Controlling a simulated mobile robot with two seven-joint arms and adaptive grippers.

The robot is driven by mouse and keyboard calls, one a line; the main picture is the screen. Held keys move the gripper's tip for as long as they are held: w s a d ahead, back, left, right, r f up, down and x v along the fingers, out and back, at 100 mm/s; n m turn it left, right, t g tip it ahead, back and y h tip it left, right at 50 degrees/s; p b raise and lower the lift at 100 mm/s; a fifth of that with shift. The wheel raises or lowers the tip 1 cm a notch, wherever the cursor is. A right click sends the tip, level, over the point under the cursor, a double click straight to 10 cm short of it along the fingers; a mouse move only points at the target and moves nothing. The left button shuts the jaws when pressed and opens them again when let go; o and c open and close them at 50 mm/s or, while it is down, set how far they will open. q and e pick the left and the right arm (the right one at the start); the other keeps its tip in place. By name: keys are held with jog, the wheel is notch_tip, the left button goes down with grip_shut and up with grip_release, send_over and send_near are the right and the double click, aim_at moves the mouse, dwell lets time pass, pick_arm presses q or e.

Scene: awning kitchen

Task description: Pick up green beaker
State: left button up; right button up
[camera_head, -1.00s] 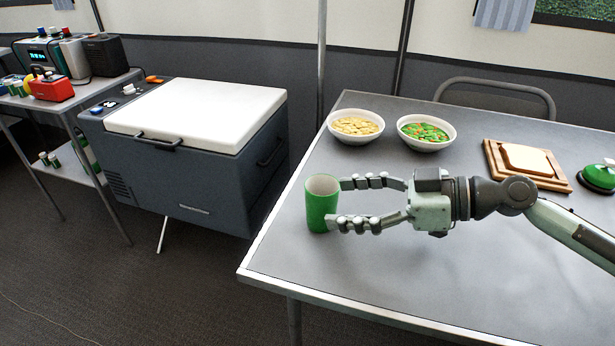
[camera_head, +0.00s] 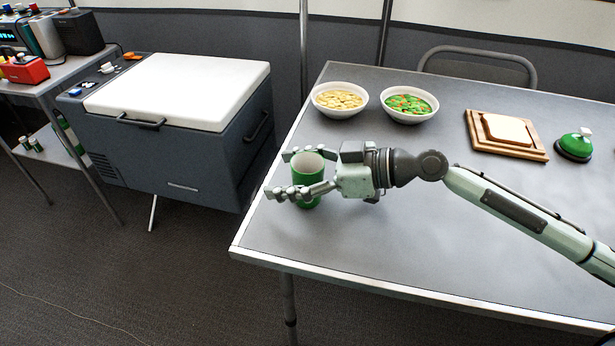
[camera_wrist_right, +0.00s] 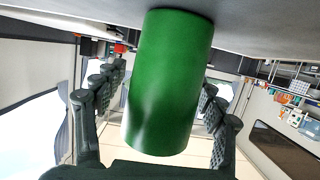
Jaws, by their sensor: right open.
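The green beaker (camera_head: 307,170) stands upright on the grey table (camera_head: 400,235) near its left edge. My right gripper (camera_head: 279,173) is open, with one finger on each side of the beaker. The near finger hides part of the beaker's lower body in the head view. In the right wrist view the beaker (camera_wrist_right: 169,85) fills the middle, between the two dark fingers (camera_wrist_right: 158,105). I cannot tell whether either finger touches it. My left gripper is in neither view.
A bowl of yellowish pieces (camera_head: 339,100) and a bowl of green and orange pieces (camera_head: 408,104) stand behind the beaker. A wooden board with bread (camera_head: 506,134) and a green bell (camera_head: 574,145) lie to the right. A white-lidded cooler (camera_head: 180,91) stands left of the table.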

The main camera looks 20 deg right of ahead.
jog(key=shift+c, duration=0.2)
jog(key=c, duration=1.3)
jog(key=shift+c, duration=0.2)
